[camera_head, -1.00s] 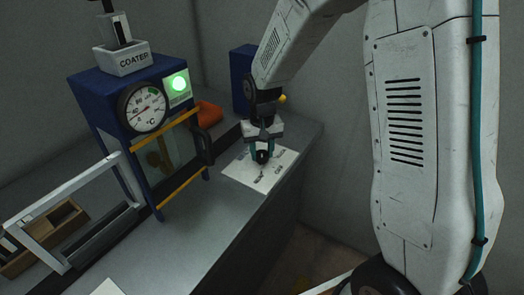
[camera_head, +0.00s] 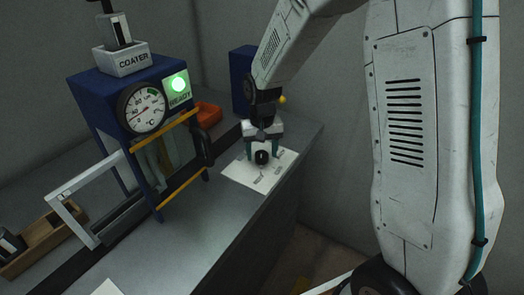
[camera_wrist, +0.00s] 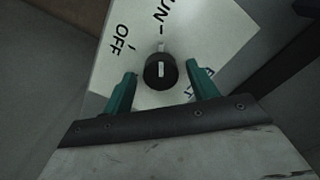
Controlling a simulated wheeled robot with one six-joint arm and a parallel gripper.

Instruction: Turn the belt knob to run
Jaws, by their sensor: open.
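The belt knob (camera_wrist: 160,72) is round and black with a white mark, on a white label plate (camera_wrist: 115,30). In the wrist view its mark points up towards a partly cropped label ending in "UN"; "OFF" is to its left. A third label at right is partly hidden by a finger. My gripper (camera_wrist: 161,76) is open, with one teal finger on each side of the knob and visible gaps between. In the head view the knob (camera_head: 262,157) sits between the fingers of my gripper (camera_head: 262,150) at the bench's far end.
A blue coater (camera_head: 110,85) with a dial and a green lamp over "READY" stands left on the bench (camera_head: 185,240). A white frame (camera_head: 70,215) reaches into it. A wooden tray (camera_head: 45,240) is at left, an orange bin (camera_head: 208,113) behind.

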